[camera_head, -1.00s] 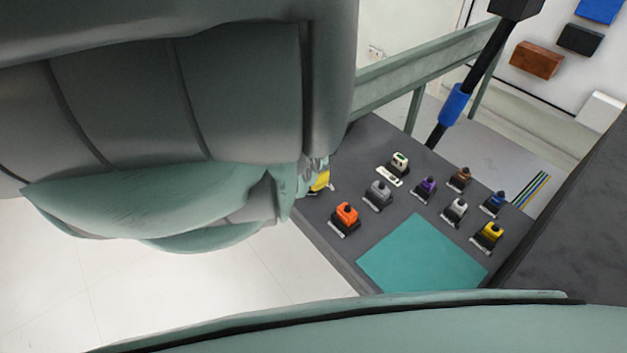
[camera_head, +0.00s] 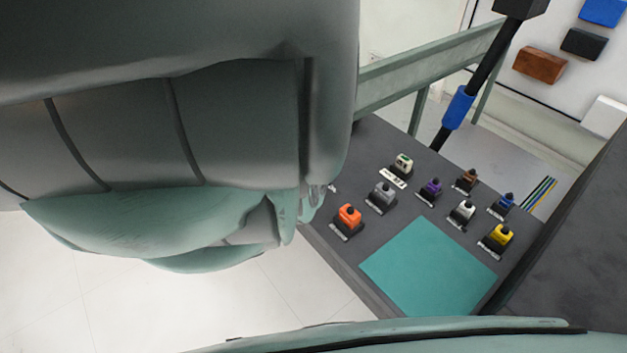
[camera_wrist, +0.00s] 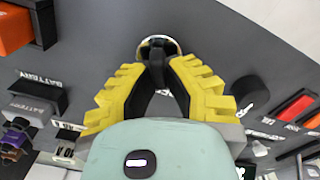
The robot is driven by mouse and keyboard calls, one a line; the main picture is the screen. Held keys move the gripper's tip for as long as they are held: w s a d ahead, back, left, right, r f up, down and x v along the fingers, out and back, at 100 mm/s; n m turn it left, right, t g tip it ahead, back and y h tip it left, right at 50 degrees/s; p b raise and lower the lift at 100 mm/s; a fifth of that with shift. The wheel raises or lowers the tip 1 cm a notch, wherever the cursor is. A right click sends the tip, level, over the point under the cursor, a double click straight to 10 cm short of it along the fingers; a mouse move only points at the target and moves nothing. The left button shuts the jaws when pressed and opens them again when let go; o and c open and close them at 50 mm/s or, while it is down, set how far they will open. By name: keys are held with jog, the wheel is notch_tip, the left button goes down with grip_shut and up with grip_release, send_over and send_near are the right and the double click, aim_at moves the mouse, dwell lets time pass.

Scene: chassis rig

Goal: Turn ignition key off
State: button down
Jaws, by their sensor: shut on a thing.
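In the wrist view my gripper (camera_wrist: 158,66) has its two yellow, ridged fingers brought together at the tips. They are shut on the ignition key at the round, metal-rimmed ignition switch (camera_wrist: 160,41) on the dark panel. The key itself is mostly hidden between the dark fingertip pads, so its angle cannot be read. In the head view my arm hides the switch and the fingers.
The dark panel (camera_head: 385,150) carries orange (camera_head: 349,214), grey (camera_head: 383,193), yellow (camera_head: 500,235) and several other small switches. A teal square (camera_head: 430,268) lies on it. A black lever with a blue sleeve (camera_head: 457,107) rises behind. A round black knob (camera_wrist: 250,90) is close right of the fingers.

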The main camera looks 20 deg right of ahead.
dwell(0.4)
jog(key=c, duration=1)
grip_release()
notch_tip(320, 180, up, 12)
dwell(0.3)
dwell(0.4)
